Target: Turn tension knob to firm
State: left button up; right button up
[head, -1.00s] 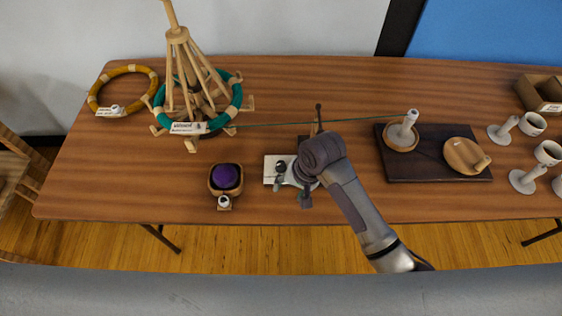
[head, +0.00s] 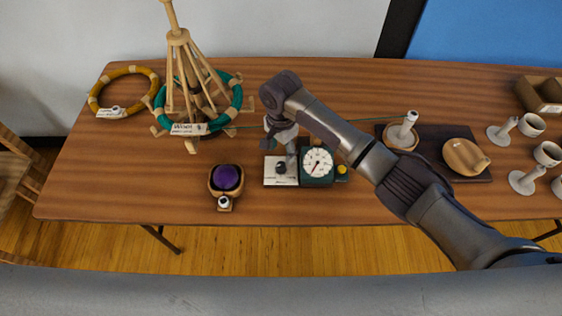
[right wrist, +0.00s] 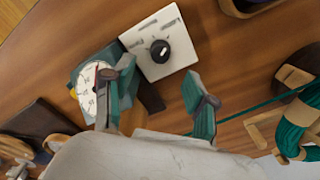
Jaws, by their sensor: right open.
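The tension knob (head: 281,167) is a small black knob on a white plate (head: 271,181) on the table. In the right wrist view the black knob (right wrist: 160,50) shows clearly with a light mark on it, and the white plate (right wrist: 181,51) bears small labels too small to read. My right gripper (head: 284,138) is just behind the plate in the head view. In the right wrist view my right gripper (right wrist: 155,85) is open and empty, its fingers spread apart with the knob beyond them. It does not touch the knob. My left gripper is not in view.
A green dial box (head: 318,163) stands right of the plate. A purple ball (head: 226,177) sits in a wooden holder to the left. A wooden yarn swift (head: 178,36) carries a teal skein (head: 160,98), with yarn running right to a winder (head: 401,135).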

aim_at(281, 164)
notch_tip(281, 164, down, 7)
dwell(0.3)
grip_shut()
dwell(0.3)
